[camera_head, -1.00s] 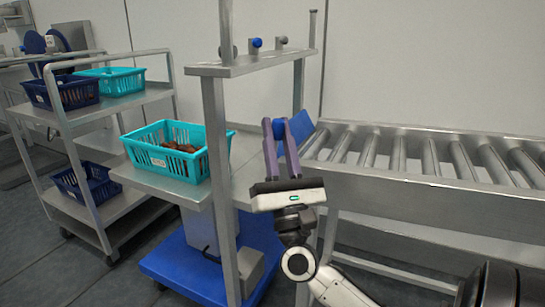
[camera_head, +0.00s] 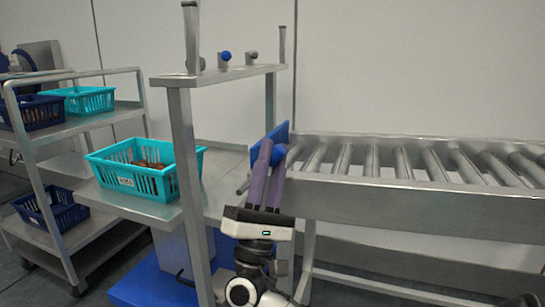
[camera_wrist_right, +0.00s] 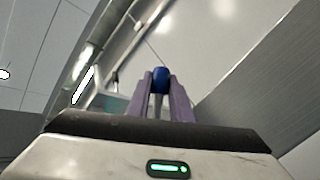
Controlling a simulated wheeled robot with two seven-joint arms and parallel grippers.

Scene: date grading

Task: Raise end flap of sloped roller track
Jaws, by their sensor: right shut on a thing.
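The sloped roller track (camera_head: 400,205) runs across the right of the head view, with metal rollers between its side rails. Its blue end flap (camera_head: 279,133) stands tilted at the track's left end, partly hidden by my fingers. My right gripper (camera_head: 271,147) reaches up to the flap with its purple fingers and is shut on a blue knob. In the right wrist view, the rounded blue knob (camera_wrist_right: 160,79) sits between the fingertips (camera_wrist_right: 160,88). My left gripper is not in view.
A turquoise basket of dates (camera_head: 145,180) stands on a metal table left of the track. A metal post (camera_head: 186,180) with a shelf (camera_head: 225,74) rises between basket and gripper. A cart (camera_head: 75,130) with more baskets is at far left.

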